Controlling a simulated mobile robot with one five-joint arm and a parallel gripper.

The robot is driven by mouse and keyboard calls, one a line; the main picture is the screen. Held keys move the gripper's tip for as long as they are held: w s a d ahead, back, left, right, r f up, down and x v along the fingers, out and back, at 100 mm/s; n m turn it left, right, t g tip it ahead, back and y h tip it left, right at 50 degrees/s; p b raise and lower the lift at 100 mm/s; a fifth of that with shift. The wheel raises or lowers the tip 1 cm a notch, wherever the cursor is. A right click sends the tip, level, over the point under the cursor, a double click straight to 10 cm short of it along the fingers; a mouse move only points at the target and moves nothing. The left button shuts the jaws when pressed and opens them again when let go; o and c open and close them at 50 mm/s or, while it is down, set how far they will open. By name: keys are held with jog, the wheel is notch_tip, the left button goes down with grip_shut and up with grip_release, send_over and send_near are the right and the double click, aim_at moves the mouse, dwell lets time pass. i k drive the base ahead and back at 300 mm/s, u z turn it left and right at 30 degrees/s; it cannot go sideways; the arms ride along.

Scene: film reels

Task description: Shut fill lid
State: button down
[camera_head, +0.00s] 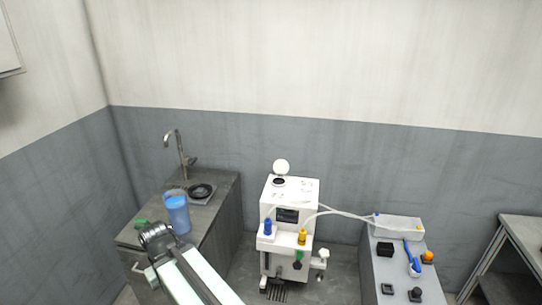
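The white machine (291,222) stands in the middle of the view against the grey wall. Its round white fill lid (281,167) stands up, open, behind the dark round fill opening (279,181) on the machine's top. My gripper (155,235) is at the lower left, over the front of the sink counter, well apart from the lid. The gripper looks small and dark, and its fingers cannot be made out.
A blue jug (177,213) stands on the sink counter (215,210) beside my gripper, with a tap (183,148) behind. Clear tubes (345,214) run from the machine to a box (399,228) on the right bench (376,270). Floor shows between counter and machine.

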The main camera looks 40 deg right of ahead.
aim_at(280, 167)
jog(key=u, duration=0.1)
jog(key=i, duration=1)
jog(key=z, duration=0.1)
